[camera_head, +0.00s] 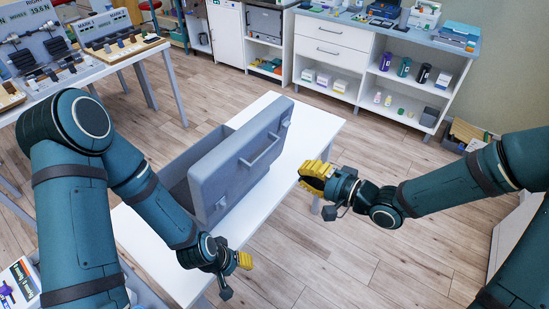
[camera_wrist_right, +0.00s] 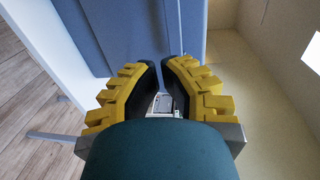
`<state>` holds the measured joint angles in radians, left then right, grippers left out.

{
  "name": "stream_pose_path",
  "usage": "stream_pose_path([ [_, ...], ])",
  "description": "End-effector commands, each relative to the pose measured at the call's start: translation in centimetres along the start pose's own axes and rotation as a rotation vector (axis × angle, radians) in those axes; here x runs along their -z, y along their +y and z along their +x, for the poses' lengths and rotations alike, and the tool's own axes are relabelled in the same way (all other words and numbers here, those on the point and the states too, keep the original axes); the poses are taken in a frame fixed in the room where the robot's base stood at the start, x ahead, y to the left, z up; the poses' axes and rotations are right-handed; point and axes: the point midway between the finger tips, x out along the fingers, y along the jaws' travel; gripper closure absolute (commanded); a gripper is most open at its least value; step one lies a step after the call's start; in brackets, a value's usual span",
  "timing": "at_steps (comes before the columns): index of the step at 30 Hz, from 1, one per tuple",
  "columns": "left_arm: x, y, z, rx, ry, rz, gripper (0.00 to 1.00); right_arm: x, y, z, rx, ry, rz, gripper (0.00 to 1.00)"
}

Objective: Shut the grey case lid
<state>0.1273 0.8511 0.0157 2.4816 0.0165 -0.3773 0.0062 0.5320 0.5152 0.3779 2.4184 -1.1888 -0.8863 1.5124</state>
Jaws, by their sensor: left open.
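The grey case stands on a white table (camera_head: 315,128) in the head view. Its lid (camera_head: 222,178) is up, standing steeply over the right side of the open base (camera_head: 180,172). A handle (camera_head: 260,151) is on the lid's face toward the right. My left gripper (camera_head: 245,261) is open, in front of the lid's lower near end and apart from it. My right gripper (camera_head: 313,175) is to the right of the lid, apart from it. In the right wrist view its fingertips (camera_wrist_right: 164,62) are close together with a narrow gap, and a blue-grey surface (camera_wrist_right: 130,30) lies beyond.
A table with display boards and small parts (camera_head: 125,50) stands at the back left. White cabinets and shelves (camera_head: 330,60) line the back wall. The wooden floor (camera_head: 330,245) right of the white table is clear.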

Motion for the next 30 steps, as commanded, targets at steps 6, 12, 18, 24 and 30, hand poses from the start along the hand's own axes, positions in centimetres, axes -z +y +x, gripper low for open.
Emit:
stream_pose_path([
  [6,-0.3,-0.3,0.7,-0.001,-0.007,0.002,0.53,-0.1,0.1,4.5,0.001,-0.003,-0.001,1.00],
  [12,-0.5,-0.3,0.9,-0.001,-0.010,0.003,0.53,-0.1,-0.7,7.4,0.000,-0.002,-0.003,1.00],
  [18,-0.5,-0.3,0.9,-0.001,-0.010,0.003,0.53,0.0,-1.1,8.7,-0.002,0.000,-0.001,1.00],
  [24,-0.5,-0.3,0.9,-0.001,-0.010,0.003,0.53,0.0,-1.2,8.9,-0.002,0.000,0.000,1.00],
  [30,-0.5,-0.3,0.9,-0.001,-0.010,0.003,0.53,0.0,-1.2,8.9,-0.003,0.000,0.000,1.00],
])
